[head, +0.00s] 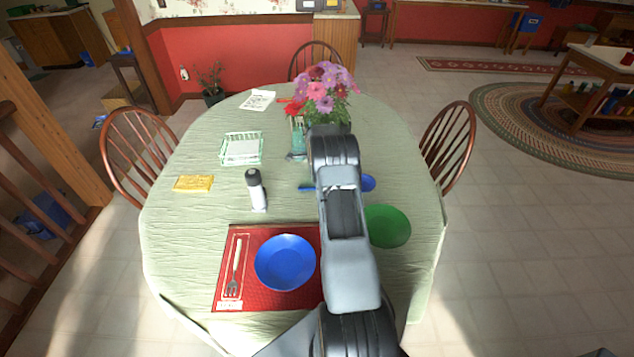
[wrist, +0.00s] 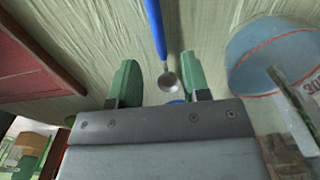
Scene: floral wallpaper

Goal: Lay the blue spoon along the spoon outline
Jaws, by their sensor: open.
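The blue spoon (wrist: 155,28) lies on the green tablecloth in the wrist view. Its handle is blue and its bowl (wrist: 168,83) is silver. My gripper (wrist: 158,80) is open, with the spoon's bowl end between its two green fingers and nothing gripped. In the head view, a short piece of blue handle (head: 307,188) shows left of my arm, which hides the rest of the spoon and my gripper. The red placemat (head: 272,238) lies at the table's front; its right part is behind my arm, and I cannot see the spoon outline.
A blue plate (head: 285,262) and a fork (head: 235,268) lie on the placemat. A green plate (head: 387,226) and a blue item (head: 368,183) are right of my arm.

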